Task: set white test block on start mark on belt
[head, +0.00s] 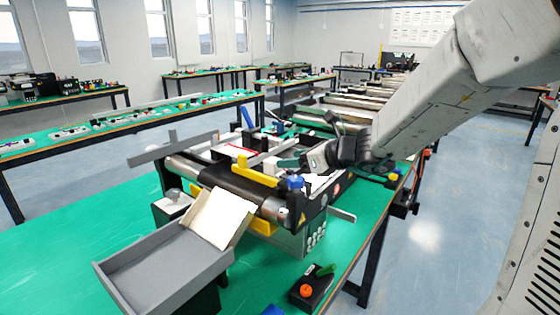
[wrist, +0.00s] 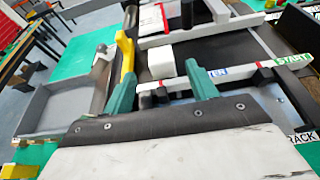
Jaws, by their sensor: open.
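The white test block (wrist: 160,60) shows in the wrist view as a small white block at the dark belt (wrist: 222,48), beyond my fingertips and roughly in line with the gap between them. My gripper (wrist: 162,72) has two green fingers spread apart with nothing held between them. The green START label (wrist: 290,60) is on a pale rail to the right of the block, with a small red mark beside it. In the head view my gripper (head: 290,162) is low over the conveyor (head: 225,178); I cannot make out the block there.
A grey tray (head: 165,268) with a pale chute stands at the conveyor's near end. Yellow guides (head: 258,174) and pale rails cross the belt close to my gripper. A dark box with an orange knob (head: 306,290) sits on the green table's front edge. The table's left part is clear.

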